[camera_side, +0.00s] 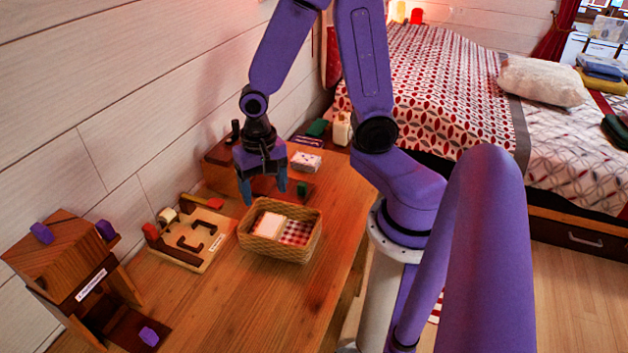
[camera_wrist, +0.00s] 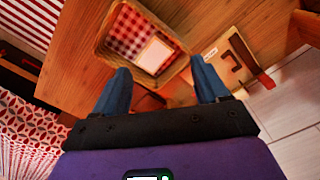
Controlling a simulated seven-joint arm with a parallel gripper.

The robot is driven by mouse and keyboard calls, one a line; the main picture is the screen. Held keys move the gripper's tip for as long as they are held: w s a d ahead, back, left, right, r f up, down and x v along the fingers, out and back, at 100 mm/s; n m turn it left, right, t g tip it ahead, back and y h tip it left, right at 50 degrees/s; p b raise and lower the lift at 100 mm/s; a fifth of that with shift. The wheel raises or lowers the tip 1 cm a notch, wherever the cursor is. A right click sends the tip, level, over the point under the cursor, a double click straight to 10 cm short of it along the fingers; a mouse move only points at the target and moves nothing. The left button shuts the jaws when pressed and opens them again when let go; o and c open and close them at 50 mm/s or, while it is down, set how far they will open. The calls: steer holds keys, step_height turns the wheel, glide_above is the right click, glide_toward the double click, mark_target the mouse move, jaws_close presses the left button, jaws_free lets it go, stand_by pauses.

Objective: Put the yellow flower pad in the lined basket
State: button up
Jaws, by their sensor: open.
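The lined basket (camera_side: 280,252) is wicker with a red-and-white checked lining and stands on the wooden desk. A flat pale cream pad (camera_side: 268,225) lies in its left part; it also shows on the lining in the wrist view (camera_wrist: 155,56). I take it for the yellow flower pad, but no flower print can be made out. My gripper (camera_side: 264,190) points down, open and empty, above and behind the basket. In the wrist view, its two blue fingers (camera_wrist: 160,76) are apart, with the pad visible beyond the gap between them.
A wooden board with dark hooks and a tape roll (camera_side: 190,235) stands left of the basket. A wooden stand with purple blocks (camera_side: 65,255) is at the far left. A white patterned block (camera_side: 306,161) and a green piece (camera_side: 302,188) are behind. The front desk is clear.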

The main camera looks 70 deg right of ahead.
steer(key=s+a+r+n, duration=0.2)
steer(key=s+r+n, duration=0.2)
steer(key=s+n, duration=0.3)
steer(key=s+a+r+n, duration=0.2)
steer(key=s+r+n, duration=0.3)
steer(key=n, duration=0.8)
steer(key=shift+s, duration=1)
steer(key=shift+a, duration=0.1)
